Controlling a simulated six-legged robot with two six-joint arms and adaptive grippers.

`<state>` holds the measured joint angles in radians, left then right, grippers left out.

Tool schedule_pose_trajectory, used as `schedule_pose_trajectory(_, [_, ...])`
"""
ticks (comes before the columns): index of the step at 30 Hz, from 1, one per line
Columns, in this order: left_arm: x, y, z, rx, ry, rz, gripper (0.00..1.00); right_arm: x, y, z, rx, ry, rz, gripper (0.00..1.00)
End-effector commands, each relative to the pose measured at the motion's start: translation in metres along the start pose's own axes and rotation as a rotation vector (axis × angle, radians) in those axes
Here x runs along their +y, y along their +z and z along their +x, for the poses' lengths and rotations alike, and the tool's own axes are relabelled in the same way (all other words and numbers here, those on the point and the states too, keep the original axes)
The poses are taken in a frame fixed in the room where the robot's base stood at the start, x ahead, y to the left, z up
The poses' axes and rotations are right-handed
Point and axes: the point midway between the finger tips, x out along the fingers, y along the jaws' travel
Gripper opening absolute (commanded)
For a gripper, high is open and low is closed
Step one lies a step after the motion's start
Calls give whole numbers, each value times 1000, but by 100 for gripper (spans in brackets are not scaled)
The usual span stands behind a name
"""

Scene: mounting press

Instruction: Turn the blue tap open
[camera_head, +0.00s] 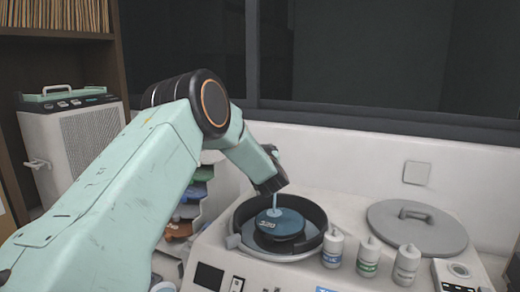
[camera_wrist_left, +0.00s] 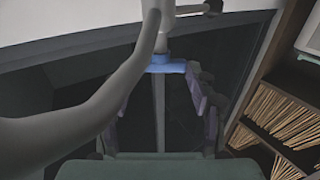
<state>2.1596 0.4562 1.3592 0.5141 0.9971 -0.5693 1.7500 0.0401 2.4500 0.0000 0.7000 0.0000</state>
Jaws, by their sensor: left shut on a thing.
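In the left wrist view the blue tap handle (camera_wrist_left: 168,67) sits between the fingertips of my left gripper (camera_wrist_left: 162,80), which is shut on it. A thick grey curved pipe (camera_wrist_left: 100,120) passes close by on the left. In the head view my left gripper (camera_head: 272,182) is a dark shape above a round dark basin (camera_head: 318,222); the tap handle is not distinguishable there. A thin pale blue column (camera_head: 275,200) stands below the gripper and meets a blue disc (camera_head: 287,222) in the basin; it looks like running liquid. My right gripper is not in view.
Several small bottles (camera_head: 332,248) stand right of the basin. A round grey lid with a handle (camera_head: 418,226) lies behind them. Coloured trays (camera_head: 197,190) and a white cabinet (camera_head: 85,140) are at the left. The wall is close behind.

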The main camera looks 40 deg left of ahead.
Motion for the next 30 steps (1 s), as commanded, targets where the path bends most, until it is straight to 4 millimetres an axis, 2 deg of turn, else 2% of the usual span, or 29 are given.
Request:
schedule_pose_trajectory(13, [0, -2, 1, 5, -11, -1, 25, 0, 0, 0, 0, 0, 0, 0])
schedule_pose_trajectory(14, [0, -2, 1, 5, -11, -1, 57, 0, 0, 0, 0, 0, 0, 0])
schedule_pose_trajectory(15, [0, -2, 1, 5, -10, -1, 61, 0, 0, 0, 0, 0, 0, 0])
schedule_pose_trajectory(22, [0, -1, 1, 3, -9, -1, 79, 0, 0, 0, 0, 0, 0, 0])
schedule_pose_trajectory(30, [0, -1, 0, 2, -9, 0, 79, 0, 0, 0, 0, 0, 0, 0])
